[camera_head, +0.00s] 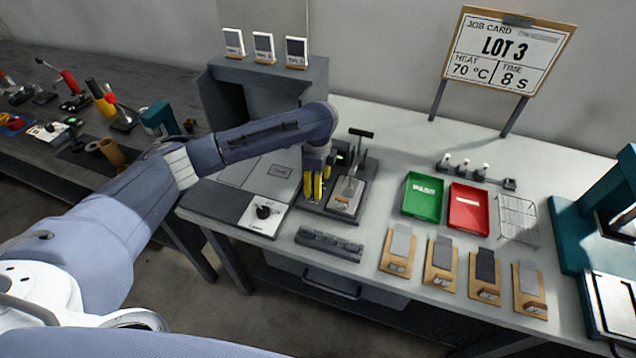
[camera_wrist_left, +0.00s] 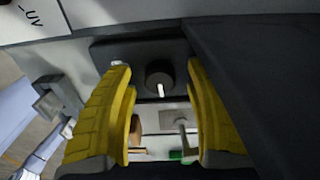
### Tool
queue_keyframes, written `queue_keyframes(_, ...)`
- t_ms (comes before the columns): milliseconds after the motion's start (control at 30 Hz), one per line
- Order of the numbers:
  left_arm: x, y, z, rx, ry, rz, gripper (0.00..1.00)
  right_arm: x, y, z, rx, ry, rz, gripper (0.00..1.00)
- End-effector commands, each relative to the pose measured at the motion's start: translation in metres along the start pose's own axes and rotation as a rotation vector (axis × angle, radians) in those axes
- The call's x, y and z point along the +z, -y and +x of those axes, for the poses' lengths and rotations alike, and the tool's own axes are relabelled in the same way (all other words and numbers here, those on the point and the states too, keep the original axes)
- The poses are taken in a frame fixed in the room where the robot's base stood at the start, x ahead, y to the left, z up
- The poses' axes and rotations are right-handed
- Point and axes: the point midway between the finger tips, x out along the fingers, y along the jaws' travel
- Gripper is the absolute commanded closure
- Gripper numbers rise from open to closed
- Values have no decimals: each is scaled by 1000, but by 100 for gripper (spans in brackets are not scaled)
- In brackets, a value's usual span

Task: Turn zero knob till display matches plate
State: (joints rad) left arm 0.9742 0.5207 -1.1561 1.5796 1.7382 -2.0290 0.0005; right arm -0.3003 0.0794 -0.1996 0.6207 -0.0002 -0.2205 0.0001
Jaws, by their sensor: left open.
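My left gripper (camera_head: 317,187) points down over the dark gauge stand, its yellow fingers apart. In the left wrist view my left gripper (camera_wrist_left: 162,110) is open, with a round dark knob (camera_wrist_left: 159,74) visible between and beyond its fingers. The knob has a white pointer mark and sits on a dark panel. I cannot tell whether the fingers touch it. In the head view the gripper hides the knob. A small green-lit display (camera_head: 340,157) shows behind the gripper, its reading too small to tell. A light plate (camera_head: 345,200) lies on the stand. My right gripper is not in view.
A white panel with a black knob (camera_head: 263,211) lies left of the stand. A dark slotted block (camera_head: 328,244) lies in front. Green (camera_head: 423,197) and red (camera_head: 469,209) trays stand right, behind several wooden boards. A job card (camera_head: 507,52) stands at the back.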

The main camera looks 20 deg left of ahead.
Motion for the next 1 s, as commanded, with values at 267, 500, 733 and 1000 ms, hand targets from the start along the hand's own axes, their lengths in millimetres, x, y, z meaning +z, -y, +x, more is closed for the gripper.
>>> queue_keyframes(267,0,0,2,0,0,0,46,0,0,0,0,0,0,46)
queue_keyframes(500,0,0,2,0,0,0,62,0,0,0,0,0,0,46)
queue_keyframes(733,0,0,2,0,0,0,89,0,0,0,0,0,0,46)
queue_keyframes(1000,0,0,1,0,0,7,100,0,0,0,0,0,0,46)
